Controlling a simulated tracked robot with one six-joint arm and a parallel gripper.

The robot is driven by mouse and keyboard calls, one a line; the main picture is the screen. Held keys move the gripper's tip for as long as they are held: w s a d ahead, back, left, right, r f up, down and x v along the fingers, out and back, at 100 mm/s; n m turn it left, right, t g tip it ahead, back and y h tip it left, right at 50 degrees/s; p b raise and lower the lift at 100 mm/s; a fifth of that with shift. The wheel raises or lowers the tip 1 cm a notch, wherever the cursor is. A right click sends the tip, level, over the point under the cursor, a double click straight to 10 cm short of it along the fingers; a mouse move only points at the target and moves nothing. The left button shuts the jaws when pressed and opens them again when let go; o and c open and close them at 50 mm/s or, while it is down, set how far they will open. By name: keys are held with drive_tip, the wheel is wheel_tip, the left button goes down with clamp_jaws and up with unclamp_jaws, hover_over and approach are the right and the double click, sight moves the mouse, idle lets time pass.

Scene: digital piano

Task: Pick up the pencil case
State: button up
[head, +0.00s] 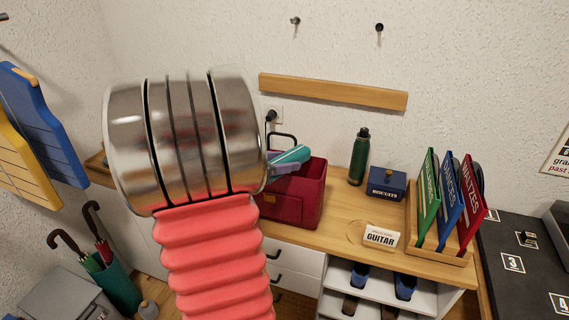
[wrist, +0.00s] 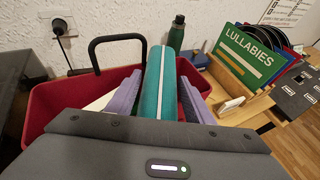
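The pencil case is a teal, rounded, long case (wrist: 160,85) with a pale stripe along it; it also shows in the head view (head: 293,155) at the top of the red bin. My gripper (wrist: 160,98) has purple fingers, one against each long side of the case, and looks shut on it. In the head view my gripper (head: 284,165) is at the bin's upper left, partly hidden by my arm. The red bin (head: 292,206) stands on the wooden desk top. Whether the case still touches anything inside the bin is hidden.
A black handle (wrist: 112,42) rises behind the bin. Some bare desk lies between bin and card.

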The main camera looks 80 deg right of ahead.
sight(282, 157)
drive_tip(key=c, duration=0.9)
wheel_tip(282, 157, up, 10)
idle(0.3)
drive_tip(key=shift+f, duration=0.1)
idle(0.4)
drive_tip(key=shift+w+d, duration=0.15)
drive_tip(key=shift+d, duration=0.15)
drive_tip(key=w+d+r, duration=0.1)
drive_tip(key=r, duration=0.1)
drive_tip(key=w+d+r, duration=0.1)
drive_tip(key=d+r, duration=0.1)
drive_tip(key=w+d+r, duration=0.1)
drive_tip(key=d+r, duration=0.1)
drive_tip(key=r, duration=0.1)
drive_tip(key=shift+f, duration=0.25)
